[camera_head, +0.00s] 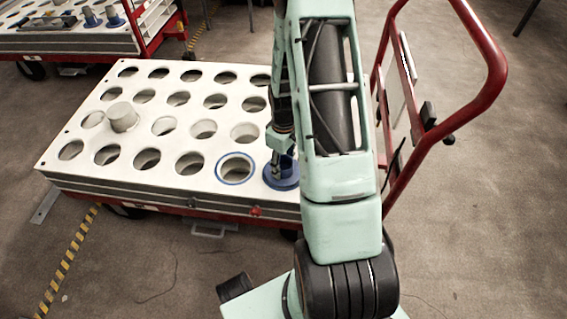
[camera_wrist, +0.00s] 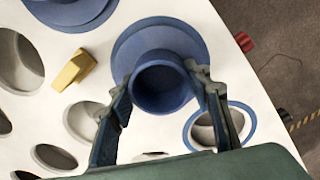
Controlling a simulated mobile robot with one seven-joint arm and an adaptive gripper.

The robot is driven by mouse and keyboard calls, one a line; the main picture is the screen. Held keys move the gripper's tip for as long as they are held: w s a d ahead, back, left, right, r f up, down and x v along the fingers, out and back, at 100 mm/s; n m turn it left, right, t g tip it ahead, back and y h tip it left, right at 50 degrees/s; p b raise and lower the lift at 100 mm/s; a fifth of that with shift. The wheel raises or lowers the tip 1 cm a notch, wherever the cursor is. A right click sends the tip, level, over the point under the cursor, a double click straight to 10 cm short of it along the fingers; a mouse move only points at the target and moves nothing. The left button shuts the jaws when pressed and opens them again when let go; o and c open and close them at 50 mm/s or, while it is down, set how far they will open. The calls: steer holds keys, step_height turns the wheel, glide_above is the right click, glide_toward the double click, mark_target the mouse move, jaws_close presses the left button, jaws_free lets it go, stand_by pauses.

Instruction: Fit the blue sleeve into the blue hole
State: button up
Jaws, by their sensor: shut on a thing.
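The blue sleeve (camera_head: 284,183) is a short tube with a wide round flange, at the near right part of the white perforated board. In the wrist view the sleeve (camera_wrist: 162,58) has its open end toward the camera. My gripper (camera_head: 281,165) is shut on the tube; in the wrist view its fingers (camera_wrist: 163,86) press on both sides. The blue hole (camera_head: 236,182), an empty hole ringed in blue, lies just left of the sleeve. The ring also shows in the wrist view (camera_wrist: 249,123), beside the right finger. I cannot tell whether the flange touches the board.
The white board (camera_head: 75,128) has several open holes and sits on a red cart. A grey cylinder (camera_head: 122,117) stands on it. The wrist view shows a yellow block (camera_wrist: 73,70) and another blue flanged part (camera_wrist: 75,12). A red handle frame (camera_head: 495,65) rises right of my arm.

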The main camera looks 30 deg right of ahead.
steer(key=shift+f+b, duration=0.3)
steer(key=shift+f, duration=0.2)
steer(key=o, duration=1.4)
steer(key=shift+r, duration=0.1)
step_height(320, 180, up, 12)
steer(key=shift+f, duration=0.1)
